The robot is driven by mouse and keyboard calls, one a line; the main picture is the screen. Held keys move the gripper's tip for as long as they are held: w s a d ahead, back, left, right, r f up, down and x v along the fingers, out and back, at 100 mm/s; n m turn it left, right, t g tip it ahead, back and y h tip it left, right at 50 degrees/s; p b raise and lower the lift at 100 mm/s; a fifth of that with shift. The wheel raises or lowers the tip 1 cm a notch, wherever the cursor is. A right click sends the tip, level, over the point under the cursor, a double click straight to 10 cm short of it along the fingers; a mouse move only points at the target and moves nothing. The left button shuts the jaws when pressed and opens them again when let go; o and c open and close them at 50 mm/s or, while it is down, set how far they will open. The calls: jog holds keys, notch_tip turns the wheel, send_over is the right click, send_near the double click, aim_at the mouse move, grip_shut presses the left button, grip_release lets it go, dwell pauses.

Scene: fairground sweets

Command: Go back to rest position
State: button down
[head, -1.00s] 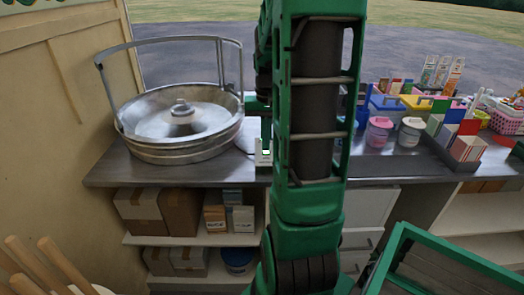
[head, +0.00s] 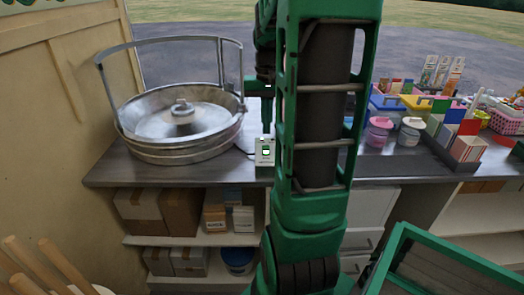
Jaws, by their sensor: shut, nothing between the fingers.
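My green arm rises through the middle of the head view. My gripper (head: 266,128) shows small behind it, pointing down just above a small white switch box (head: 264,152) with a lit green face. The fingers look shut and empty. I cannot tell whether the fingertips touch the box. The box stands on the counter, right of the metal candy-floss machine (head: 182,152), a round steel pan with a raised rail and a central hub.
The dark counter (head: 108,172) holds pink and white tubs (head: 378,133), coloured boxes and a pink basket (head: 508,122) at right. Cardboard boxes (head: 181,212) fill the shelves below. Wooden sticks (head: 62,268) stand at lower left. A green frame (head: 450,262) is at lower right.

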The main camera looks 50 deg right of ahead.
dwell(0.5)
jog(key=s+a+f+n, duration=0.3)
jog(key=s+a, duration=1)
jog(key=a, duration=0.4)
jog(key=shift+s+a+f+n, duration=0.15)
jog(key=shift+s+f+n, duration=0.05)
jog(key=shift+s+n, duration=0.15)
jog(key=shift+w, duration=0.15)
jog(key=shift+w+f, duration=0.25)
jog(key=shift+w, duration=0.2)
